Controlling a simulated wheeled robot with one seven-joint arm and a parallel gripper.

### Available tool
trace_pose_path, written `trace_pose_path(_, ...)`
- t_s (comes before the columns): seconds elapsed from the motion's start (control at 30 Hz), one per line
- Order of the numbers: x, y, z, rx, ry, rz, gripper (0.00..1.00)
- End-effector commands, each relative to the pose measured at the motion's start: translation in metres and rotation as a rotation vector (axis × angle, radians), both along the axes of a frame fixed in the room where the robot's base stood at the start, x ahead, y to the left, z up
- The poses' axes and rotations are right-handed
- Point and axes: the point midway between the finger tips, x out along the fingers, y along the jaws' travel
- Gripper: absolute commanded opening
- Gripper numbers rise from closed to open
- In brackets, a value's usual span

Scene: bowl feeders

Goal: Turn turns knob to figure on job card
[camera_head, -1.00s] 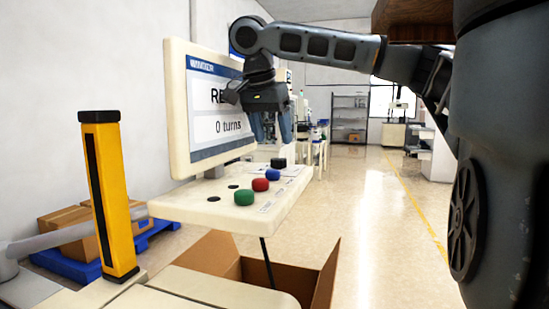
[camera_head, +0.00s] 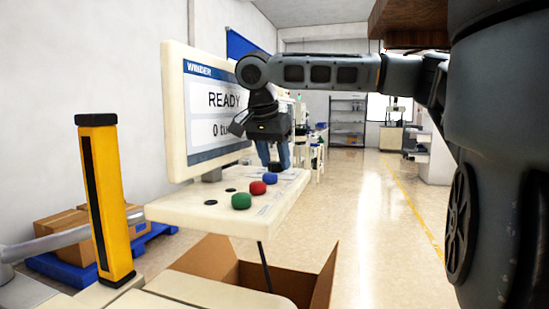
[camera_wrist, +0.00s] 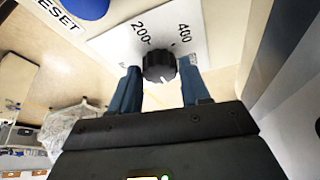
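The black turns knob (camera_wrist: 159,64) sits on a white dial plate (camera_wrist: 120,45) marked 200 and 400 in the wrist view. A small white mark shows on its lower right edge. My gripper (camera_wrist: 161,72) is open, with one blue finger on each side of the knob and small gaps visible. The winder screen (camera_head: 213,105) reads READY and 0 tu..., the rest covered. I cannot make out a job card.
Green (camera_head: 241,201), red (camera_head: 258,188) and blue (camera_head: 270,177) buttons stand on the panel near my gripper. An open cardboard box (camera_head: 215,257) lies below it. A yellow post (camera_head: 104,200) stands at the left. The floor to the right is clear.

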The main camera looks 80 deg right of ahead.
Motion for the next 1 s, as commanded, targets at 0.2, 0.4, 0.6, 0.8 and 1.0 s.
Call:
trace_pose_path(0.2, 0.0, 0.0001, 0.0001, 0.0, 0.0, 0.0, 0.25)
trace_pose_path(0.4, 0.0, 0.0001, 0.0001, 0.0, 0.0, 0.001, 0.11)
trace_pose_path(0.6, -0.0004, 0.0003, 0.0001, 0.002, 0.001, 0.024, 0.11)
trace_pose_path(0.8, -0.0009, 0.0006, 0.0002, 0.003, -0.003, 0.112, 0.11)
trace_pose_path(1.0, -0.002, 0.0012, 0.0003, 0.006, -0.005, 0.27, 0.11)
